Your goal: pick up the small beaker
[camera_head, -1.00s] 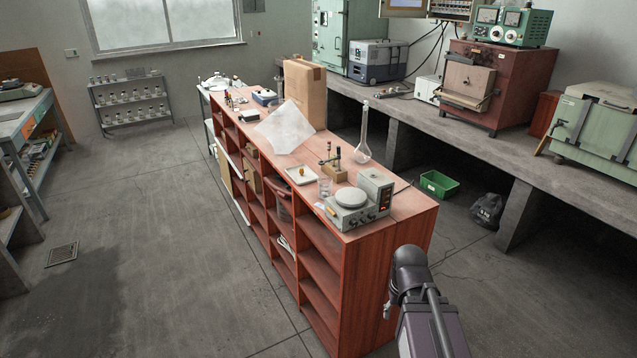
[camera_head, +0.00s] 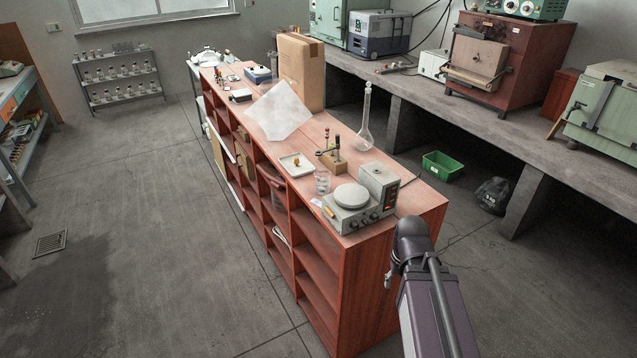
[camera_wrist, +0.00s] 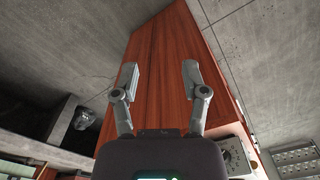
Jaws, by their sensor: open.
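The small beaker (camera_head: 322,181) is clear glass and stands upright on the wooden cabinet top, just left of the hotplate, in the head view. I cannot make it out in the wrist view. My gripper (camera_wrist: 160,75) shows in the wrist view with its two fingers apart and nothing between them. It faces the red-brown end panel of the cabinet.
The grey hotplate (camera_head: 352,208) stands beside the beaker. A small white tray (camera_head: 296,168), a wooden block with small tools (camera_head: 331,160) and a tall glass flask (camera_head: 364,125) stand close behind. The cabinet (camera_head: 400,250) has open shelves. Bare floor (camera_head: 150,250) lies left.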

